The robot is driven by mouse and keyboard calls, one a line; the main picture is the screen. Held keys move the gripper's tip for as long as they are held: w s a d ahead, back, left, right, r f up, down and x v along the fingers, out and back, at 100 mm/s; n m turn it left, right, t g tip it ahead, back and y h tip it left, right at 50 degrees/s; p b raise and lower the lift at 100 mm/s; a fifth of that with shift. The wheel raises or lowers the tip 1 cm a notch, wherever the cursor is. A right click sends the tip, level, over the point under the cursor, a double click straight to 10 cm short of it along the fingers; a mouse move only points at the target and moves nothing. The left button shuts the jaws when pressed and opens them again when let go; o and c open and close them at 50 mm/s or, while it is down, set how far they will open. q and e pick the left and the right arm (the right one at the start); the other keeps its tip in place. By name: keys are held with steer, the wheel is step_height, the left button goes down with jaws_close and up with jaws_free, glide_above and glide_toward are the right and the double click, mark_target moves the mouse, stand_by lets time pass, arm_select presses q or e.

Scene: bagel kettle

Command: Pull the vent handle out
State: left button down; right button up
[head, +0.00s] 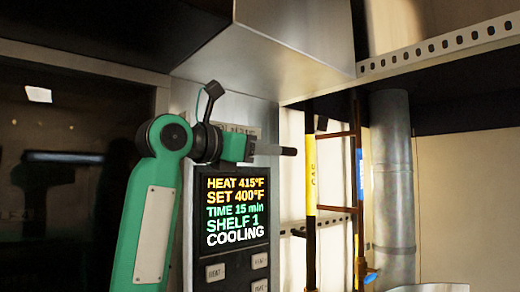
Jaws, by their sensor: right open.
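My right gripper (288,151) is in front of the steel oven panel, just above the display, with its fingers pointing right. The fingers show side-on as one dark bar, and nothing shows held at their tip. A black, rounded knob-like part on a thin stem (213,90) rises just behind my wrist, left of the fingers. It may be the vent handle, but my wrist hides its base. The fingers are apart from its visible top. A small label plate (243,130) is partly hidden behind the gripper. My left gripper is out of view.
The oven display (235,210) reads "COOLING", with buttons below. A dark glass door (60,190) is at left. A steel hood (270,45) overhangs above. Yellow and blue marked pipes (311,175) and a metal duct (391,170) stand at right.

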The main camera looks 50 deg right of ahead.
steer(key=shift+w+a+f, duration=0.1)
steer(key=shift+w+a, duration=0.05)
steer(key=shift+a, duration=0.25)
steer(key=w+a+b, duration=0.1)
steer(key=a+b, duration=0.4)
steer(key=a, duration=0.8)
